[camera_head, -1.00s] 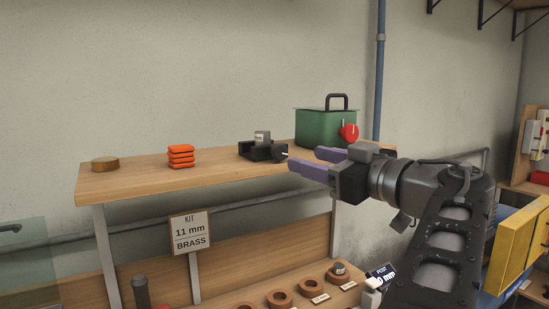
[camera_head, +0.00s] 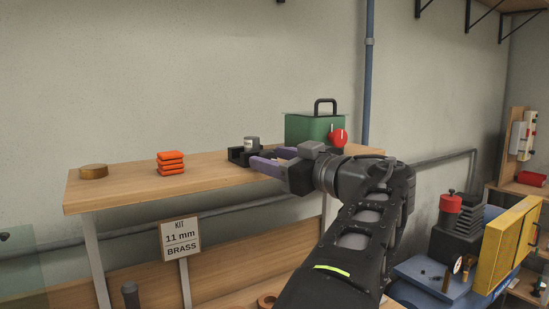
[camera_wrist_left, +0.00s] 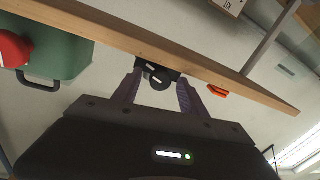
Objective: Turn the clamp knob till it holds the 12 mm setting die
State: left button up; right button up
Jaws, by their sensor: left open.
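The black clamp (camera_head: 237,155) sits on the raised wooden shelf, with a grey cylindrical die (camera_head: 251,143) standing in it. The marking on the die is too small to read. My left gripper (camera_head: 267,157) is open at the clamp's right side, and its purple fingers hide part of the clamp and its knob in the head view. In the left wrist view, which is upside down, the round black clamp knob (camera_wrist_left: 156,78) with a white mark shows between the open fingertips (camera_wrist_left: 160,84). I cannot tell whether a finger touches it. My right gripper is not in view.
A green box (camera_head: 305,128) with a black handle and a red knob (camera_head: 338,137) stands close behind the gripper. Orange stacked pieces (camera_head: 170,162) and a brass disc (camera_head: 93,172) lie farther left on the shelf (camera_head: 125,190). A sign (camera_head: 180,239) reads "KIT 11 mm BRASS".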

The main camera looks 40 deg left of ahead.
pick_arm(q)
grip_shut()
dwell(0.5)
